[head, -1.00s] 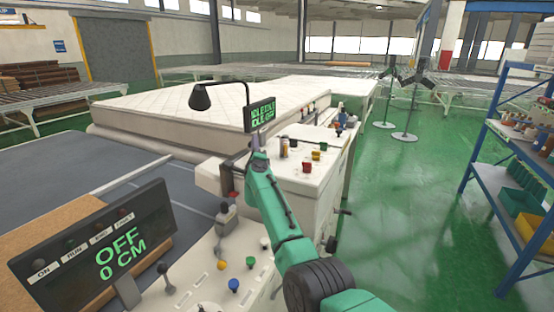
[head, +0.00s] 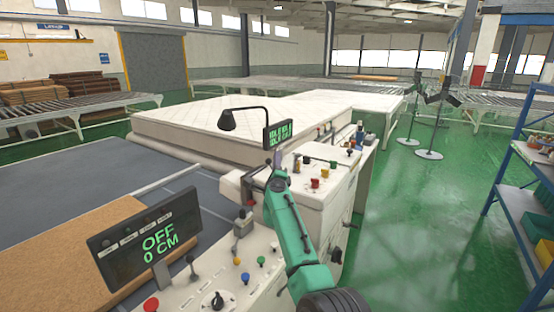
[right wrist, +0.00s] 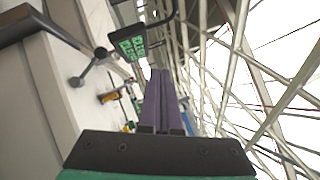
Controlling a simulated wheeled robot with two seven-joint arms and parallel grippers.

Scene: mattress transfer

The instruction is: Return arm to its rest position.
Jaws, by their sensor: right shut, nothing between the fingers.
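My right arm, green with a black joint, reaches forward over the control console (head: 325,185) in the head view. My right gripper (head: 278,158) is at its far end, small and partly merged with the console behind it. In the right wrist view the two purple-grey fingers of this gripper (right wrist: 160,90) lie together with nothing between them. They point up toward the ceiling beams and a small green-lit display (right wrist: 130,42). That display also shows in the head view (head: 278,133). My left gripper is not in view.
A near display reading OFF and 0 CM (head: 150,240) stands at the lower left by knobs and levers. A blue shelf (head: 515,170) stands at the right. Green floor between is clear.

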